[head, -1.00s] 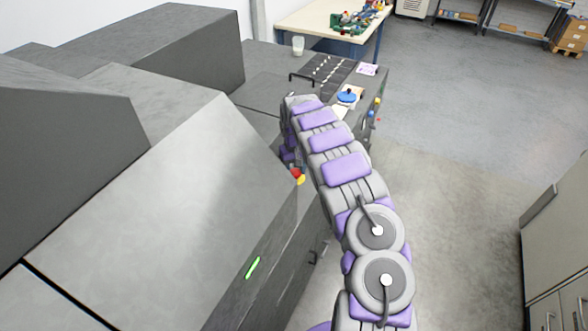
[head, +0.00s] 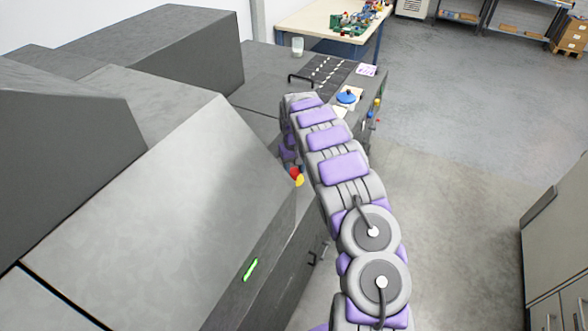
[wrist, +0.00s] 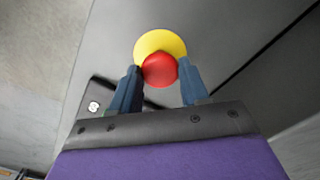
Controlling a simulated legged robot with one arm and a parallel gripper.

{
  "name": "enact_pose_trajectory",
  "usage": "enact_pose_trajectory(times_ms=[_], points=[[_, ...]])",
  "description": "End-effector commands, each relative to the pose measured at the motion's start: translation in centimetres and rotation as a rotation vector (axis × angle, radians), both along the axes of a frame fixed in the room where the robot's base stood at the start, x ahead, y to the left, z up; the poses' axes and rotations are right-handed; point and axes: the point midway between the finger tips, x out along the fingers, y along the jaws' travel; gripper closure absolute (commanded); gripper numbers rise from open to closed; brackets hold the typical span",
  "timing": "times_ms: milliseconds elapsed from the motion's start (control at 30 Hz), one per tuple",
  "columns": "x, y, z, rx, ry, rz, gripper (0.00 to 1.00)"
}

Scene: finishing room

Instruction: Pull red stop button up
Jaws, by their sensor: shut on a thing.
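The red stop button (wrist: 160,71) shows at the top centre of the wrist view, in front of its round yellow base (wrist: 158,44). My gripper (wrist: 159,67) has one finger on each side of the red button and is shut on it. The head view shows the red button (head: 294,171) and its yellow base (head: 299,181) at the edge of the grey machine (head: 200,160), just left of my arm. The fingertips cannot be made out there.
A dark bench top (head: 270,78) lies beyond the machine, with a blue round object (head: 346,96) and a glass (head: 297,46). A worktable with coloured parts (head: 325,20) stands behind. Open floor lies to the right, with a cabinet (head: 555,240) at the right edge.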

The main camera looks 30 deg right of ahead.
Motion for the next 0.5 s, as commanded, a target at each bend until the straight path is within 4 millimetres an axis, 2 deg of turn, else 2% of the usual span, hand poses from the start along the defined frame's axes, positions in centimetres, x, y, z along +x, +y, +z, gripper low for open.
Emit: enact_pose_trajectory(times_ms=[33,67,333,500], points=[[0.36,-0.13,0.49,-0.004,-0.015,0.0,1.0],[0.37,-0.14,0.52,-0.004,-0.016,0.0,0.54],[0.25,-0.11,0.33,-0.003,-0.01,-0.001,0.29],[0.19,-0.09,0.27,-0.002,-0.008,-0.001,0.29]])
